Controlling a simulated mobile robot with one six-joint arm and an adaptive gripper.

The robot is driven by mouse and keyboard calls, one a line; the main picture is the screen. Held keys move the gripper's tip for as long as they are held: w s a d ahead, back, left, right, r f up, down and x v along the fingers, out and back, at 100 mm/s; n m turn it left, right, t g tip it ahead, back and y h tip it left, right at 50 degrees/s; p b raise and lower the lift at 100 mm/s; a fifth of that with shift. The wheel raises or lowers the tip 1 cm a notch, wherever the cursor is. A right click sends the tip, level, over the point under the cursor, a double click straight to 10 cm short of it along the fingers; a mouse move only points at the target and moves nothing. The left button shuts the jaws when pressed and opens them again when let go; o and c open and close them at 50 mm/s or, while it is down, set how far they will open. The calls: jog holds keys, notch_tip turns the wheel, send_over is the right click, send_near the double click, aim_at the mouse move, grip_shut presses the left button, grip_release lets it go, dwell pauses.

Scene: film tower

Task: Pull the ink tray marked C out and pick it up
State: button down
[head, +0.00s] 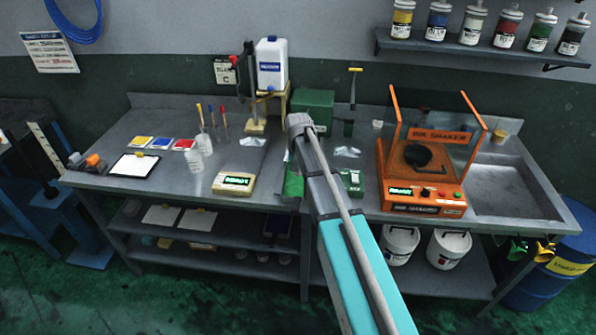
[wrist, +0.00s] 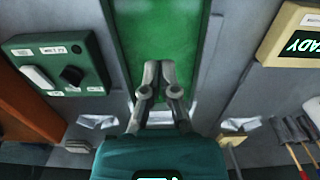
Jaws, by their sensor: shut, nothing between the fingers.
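My gripper (wrist: 159,72) is shut and empty in the wrist view, its fingertips together over a green flat surface (wrist: 158,25). In the head view my arm hides the gripper. I cannot make out a tray marked C in either view. Yellow, blue and red flat pieces (head: 161,143) lie on the bench at the left; no letters are legible on them. A dark tray-like thing (head: 277,223) sits on the lower shelf, left of my arm, with no readable mark.
A green control box (wrist: 58,62) and a beige scale (wrist: 290,35) flank the green surface. The orange shaker (head: 424,165) stands right of my arm, beside the sink (head: 505,190). A white jug (head: 271,65), a clipboard (head: 134,165) and bottles also stand on the bench.

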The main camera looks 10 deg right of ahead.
jog(key=shift+r+p, duration=0.55)
jog(key=shift+r, duration=0.25)
jog(key=s+d+n, duration=0.1)
jog(key=s+n, duration=0.2)
jog(key=s, duration=2.1)
jog(key=shift+d, duration=0.4)
jog(key=c, duration=0.7)
grip_release()
jog(key=shift+o, duration=0.5)
jog(key=shift+a, duration=0.1)
